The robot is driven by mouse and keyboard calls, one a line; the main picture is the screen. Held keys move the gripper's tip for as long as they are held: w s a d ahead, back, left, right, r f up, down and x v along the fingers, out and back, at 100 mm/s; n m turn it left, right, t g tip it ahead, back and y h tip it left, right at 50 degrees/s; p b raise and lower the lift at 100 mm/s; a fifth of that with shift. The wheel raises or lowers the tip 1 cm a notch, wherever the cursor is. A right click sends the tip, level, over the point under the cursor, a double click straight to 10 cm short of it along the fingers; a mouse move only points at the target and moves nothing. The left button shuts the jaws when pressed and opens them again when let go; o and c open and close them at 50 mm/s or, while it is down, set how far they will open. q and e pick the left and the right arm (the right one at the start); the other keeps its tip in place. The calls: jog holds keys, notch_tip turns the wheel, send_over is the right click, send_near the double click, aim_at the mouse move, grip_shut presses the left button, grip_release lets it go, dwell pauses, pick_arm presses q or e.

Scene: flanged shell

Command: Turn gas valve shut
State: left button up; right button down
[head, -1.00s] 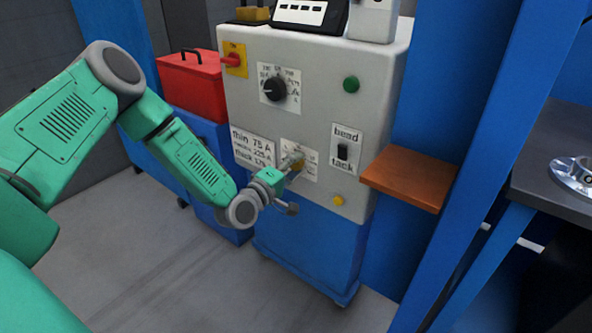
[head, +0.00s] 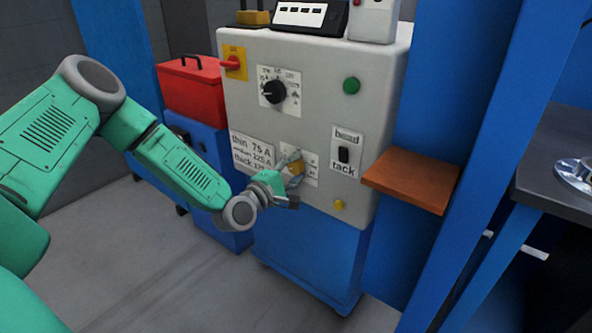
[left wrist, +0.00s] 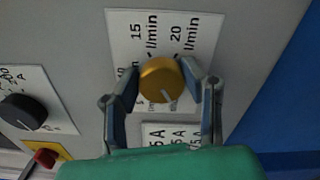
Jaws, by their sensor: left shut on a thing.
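The gas valve is a round brass-coloured knob (left wrist: 161,80) on the grey panel, with a pale pointer line on its face. A white label (left wrist: 199,30) behind it reads 15 and 20 l/min. In the left wrist view my left gripper (left wrist: 163,82) has a finger on each side of the knob and is shut on it. In the head view the left gripper (head: 290,167) reaches the lower part of the machine front (head: 318,85) and partly hides the knob (head: 297,167). My right gripper is not in view.
A black dial (head: 275,92), a green button (head: 351,85), a bead/tack switch (head: 343,155) and a red switch (head: 231,63) are on the same panel. A brown shelf (head: 411,178) juts out at right. A red toolbox (head: 191,88) stands at left.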

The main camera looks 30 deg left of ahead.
pick_arm(q)
jog(key=shift+a+f, duration=0.1)
jog(key=shift+a, duration=0.25)
jog(key=o, duration=1)
jog(key=shift+o, duration=0.7)
jog(key=shift+f, duration=0.1)
jog(key=s+a, duration=0.1)
jog(key=s, duration=1.1)
jog(key=shift+f, duration=0.15)
